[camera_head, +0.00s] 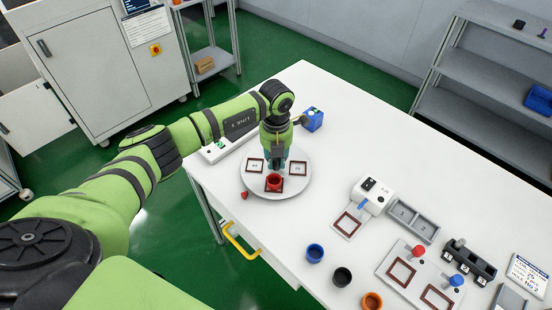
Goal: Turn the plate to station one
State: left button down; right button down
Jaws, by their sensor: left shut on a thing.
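The round pale plate (297,190) lies on the white table and carries several dark-red square frames. A red cup (274,182) stands in the frame nearest the front edge. The left frame (255,165) and the right frame (298,168) look empty. My left gripper (275,165) points down at the middle of the plate, behind the red cup, and is shut on the plate's centre part; the grip itself is mostly hidden. A small red marker (244,195) sits beside the plate at the front left. My right gripper is out of view.
A blue box (312,119) stands behind the plate. A white device (372,194), a grey tray (412,221) and a station board (397,265) stand to the right. Blue (315,252), black (342,276) and orange (372,301) cups stand near the front edge. The table's back middle is clear.

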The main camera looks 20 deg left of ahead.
pick_arm(q)
jog(key=shift+w+r+n, duration=0.25)
jog(key=shift+n, duration=0.65)
dwell(2.8)
jog(key=c, duration=1.3)
grip_release()
jog(key=shift+f, duration=0.15)
jog(key=shift+s, duration=0.1)
notch_tip(320, 180, up, 12)
jog(key=shift+r, duration=0.1)
